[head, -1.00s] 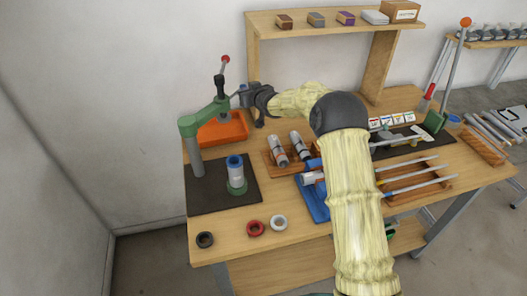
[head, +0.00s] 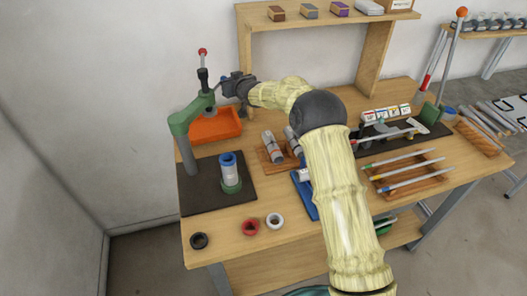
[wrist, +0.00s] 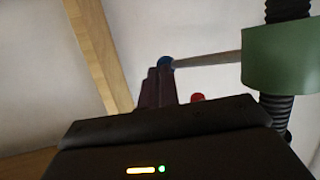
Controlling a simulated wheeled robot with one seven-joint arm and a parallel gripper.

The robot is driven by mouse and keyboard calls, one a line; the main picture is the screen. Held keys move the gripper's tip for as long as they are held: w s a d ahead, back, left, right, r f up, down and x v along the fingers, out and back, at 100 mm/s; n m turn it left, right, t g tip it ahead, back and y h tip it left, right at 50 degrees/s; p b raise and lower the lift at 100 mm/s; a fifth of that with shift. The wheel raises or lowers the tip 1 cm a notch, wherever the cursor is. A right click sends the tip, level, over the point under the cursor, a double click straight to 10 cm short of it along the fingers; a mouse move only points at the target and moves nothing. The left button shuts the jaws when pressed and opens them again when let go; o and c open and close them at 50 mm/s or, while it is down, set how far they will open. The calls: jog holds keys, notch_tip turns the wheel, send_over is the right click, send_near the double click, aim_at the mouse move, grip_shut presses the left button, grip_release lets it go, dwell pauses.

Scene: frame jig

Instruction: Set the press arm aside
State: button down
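The press stands at the table's left, with a grey post and a green press arm (head: 192,113) reaching back and to the right. A dark threaded screw with a red ball on top passes through its end. In the wrist view the green head (wrist: 285,57) is at the upper right. A grey rod (wrist: 208,59) runs from it to a blue end (wrist: 165,62). My gripper (head: 225,82) is beside the press head at the rod's end. In the wrist view its dark fingers (wrist: 160,84) meet or overlap the blue end; whether they grip it is unclear.
A blue-topped cylinder (head: 229,168) stands in a green holder on the dark mat (head: 196,201) below the press arm. An orange bin (head: 216,126) sits behind. Black, red and white rings lie at the front edge. A wooden shelf (head: 245,55) rises behind my gripper.

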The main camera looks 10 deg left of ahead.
jog(key=s+d+r, duration=0.2)
jog(key=d, duration=0.4)
jog(key=s+d+r+b, duration=0.1)
jog(key=s+d+r, duration=0.1)
jog(key=d, duration=0.4)
jog(key=shift+s+d+b, duration=0.15)
jog(key=shift+d+b, duration=0.15)
jog(key=shift+d, duration=0.1)
jog(key=s+d+f+m+g+h, duration=0.2)
jog(key=s+d, duration=0.5)
jog(key=s, duration=0.6)
jog(key=s+d+f+m+g+h, duration=0.2)
jog(key=s+d, duration=0.6)
jog(key=s, duration=0.6)
jog(key=s+d+f+m+g+h+p, duration=0.1)
jog(key=s+d+f+g+h, duration=0.3)
jog(key=s, duration=1)
jog(key=d+f+m+g, duration=0.1)
jog(key=d+f, duration=0.1)
jog(key=d, duration=0.1)
jog(key=shift+d+m+g, duration=0.15)
jog(key=shift+m+g, duration=0.15)
jog(key=shift+m, duration=0.1)
